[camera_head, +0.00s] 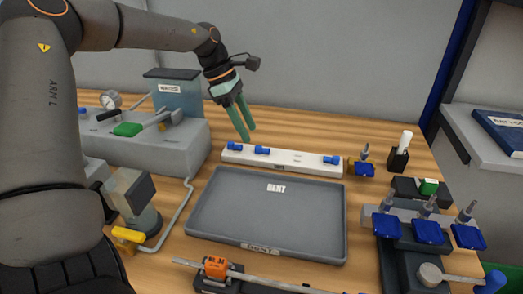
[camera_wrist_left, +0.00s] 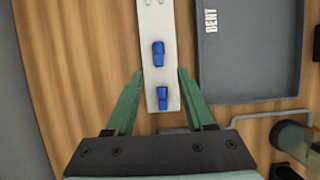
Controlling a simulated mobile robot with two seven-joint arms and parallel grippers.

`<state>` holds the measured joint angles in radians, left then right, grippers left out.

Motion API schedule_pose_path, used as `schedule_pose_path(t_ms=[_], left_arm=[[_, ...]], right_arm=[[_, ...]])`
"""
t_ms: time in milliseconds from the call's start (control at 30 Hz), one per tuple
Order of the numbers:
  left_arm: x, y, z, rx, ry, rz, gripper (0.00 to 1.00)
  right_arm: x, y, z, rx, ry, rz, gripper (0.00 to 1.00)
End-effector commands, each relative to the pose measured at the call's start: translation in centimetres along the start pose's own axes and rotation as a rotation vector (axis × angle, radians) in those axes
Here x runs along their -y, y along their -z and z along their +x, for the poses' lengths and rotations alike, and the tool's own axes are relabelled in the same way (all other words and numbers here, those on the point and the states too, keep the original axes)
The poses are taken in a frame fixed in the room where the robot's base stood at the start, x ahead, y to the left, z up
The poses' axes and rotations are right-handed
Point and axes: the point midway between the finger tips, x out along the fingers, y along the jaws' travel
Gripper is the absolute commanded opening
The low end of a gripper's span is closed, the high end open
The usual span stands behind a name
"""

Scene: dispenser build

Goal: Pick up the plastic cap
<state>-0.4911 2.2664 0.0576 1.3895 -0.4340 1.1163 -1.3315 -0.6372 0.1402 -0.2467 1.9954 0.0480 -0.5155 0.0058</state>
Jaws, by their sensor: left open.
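Small blue plastic caps lie on a white strip (camera_head: 295,160) behind the grey tray. Two are near its left end, a left cap (camera_head: 235,146) and a neighbouring cap (camera_head: 262,150); another cap (camera_head: 331,160) is near the right end. My left gripper (camera_head: 248,133), with green fingers, is open and empty above the strip's left end, pointing down. In the left wrist view, the nearer cap (camera_wrist_left: 162,97) lies between the open fingers in the picture, and the other cap (camera_wrist_left: 158,54) lies beyond the fingertips. My right gripper is not in view.
A grey tray (camera_head: 265,215) marked BENT sits in front of the strip. A grey machine block (camera_head: 170,150) with a green button stands left. Blue-based fittings (camera_head: 428,232) and a black holder with a white bottle (camera_head: 400,155) stand right. An orange clamp (camera_head: 215,267) on a rod is in front.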

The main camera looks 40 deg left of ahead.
Motion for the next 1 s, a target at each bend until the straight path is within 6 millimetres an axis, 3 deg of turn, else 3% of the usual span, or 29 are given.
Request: schedule_pose_path(t_ms=[300,600,1000], left_arm=[[0.0,-0.4,4.4,-0.002,0.004,-0.001,0.54],[0.0,-0.5,4.9,0.0,0.001,-0.001,0.54],[0.0,-0.5,4.9,0.0,0.001,-0.001,0.1]], right_arm=[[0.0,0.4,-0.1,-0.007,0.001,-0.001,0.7],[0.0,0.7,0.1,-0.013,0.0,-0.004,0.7],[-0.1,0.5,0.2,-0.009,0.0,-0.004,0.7]])
